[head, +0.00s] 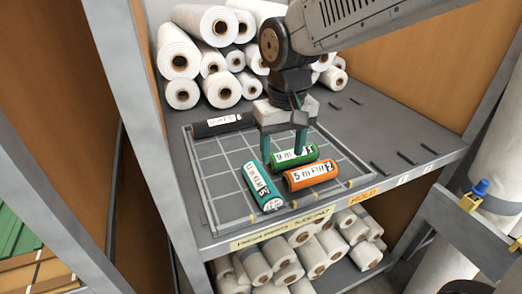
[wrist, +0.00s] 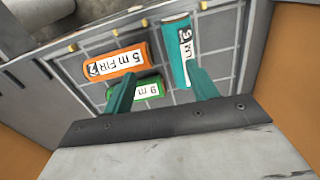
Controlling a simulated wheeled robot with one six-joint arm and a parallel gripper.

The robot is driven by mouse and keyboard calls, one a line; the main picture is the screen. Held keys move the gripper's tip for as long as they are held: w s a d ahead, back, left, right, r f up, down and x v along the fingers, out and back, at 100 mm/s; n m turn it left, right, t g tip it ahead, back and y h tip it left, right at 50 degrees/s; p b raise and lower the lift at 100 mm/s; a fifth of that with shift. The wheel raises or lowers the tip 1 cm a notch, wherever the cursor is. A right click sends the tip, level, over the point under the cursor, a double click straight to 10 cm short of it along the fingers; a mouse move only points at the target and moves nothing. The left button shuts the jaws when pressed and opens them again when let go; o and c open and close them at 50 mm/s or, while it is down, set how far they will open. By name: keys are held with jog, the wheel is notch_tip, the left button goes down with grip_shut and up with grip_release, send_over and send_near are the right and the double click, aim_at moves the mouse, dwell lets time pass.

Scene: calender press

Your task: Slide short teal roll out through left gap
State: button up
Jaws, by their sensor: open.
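The teal roll (head: 262,187) lies on the gridded tray near its front left, with its label facing up. It also shows in the wrist view (wrist: 175,45). An orange roll (head: 311,175) lies to its right. A green roll (head: 281,155) lies behind the orange one, partly hidden by a finger. My gripper (head: 283,157) is open and empty, pointing down around the green roll's area, behind and right of the teal roll. In the wrist view my gripper (wrist: 160,70) has its right finger overlapping the teal roll's near end; I cannot tell whether they touch.
A dark roll (head: 222,125) lies at the tray's back left. The tray's front rim (head: 272,217) carries small yellow posts with spaces between them. Stacked white rolls (head: 211,65) fill the back of the shelf. The tray's left half is mostly clear.

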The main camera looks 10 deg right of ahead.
aim_at(267, 187)
jog(key=a, duration=0.1)
jog(key=w+a+f, duration=0.1)
jog(key=a, duration=0.1)
jog(key=w+a+f, duration=0.1)
jog(key=shift+a+f, duration=0.2)
notch_tip(267, 187, down, 8)
jog(key=shift+r, duration=0.25)
jog(key=c, duration=0.9)
jog(key=shift+o, duration=0.2)
jog(key=shift+s+d+r, duration=0.1)
jog(key=shift+s+d, duration=0.2)
jog(key=shift+s, duration=0.65)
jog(key=shift+s+d, duration=0.25)
jog(key=shift+s, duration=0.7)
jog(key=o, duration=1.2)
jog(key=shift+c, duration=0.2)
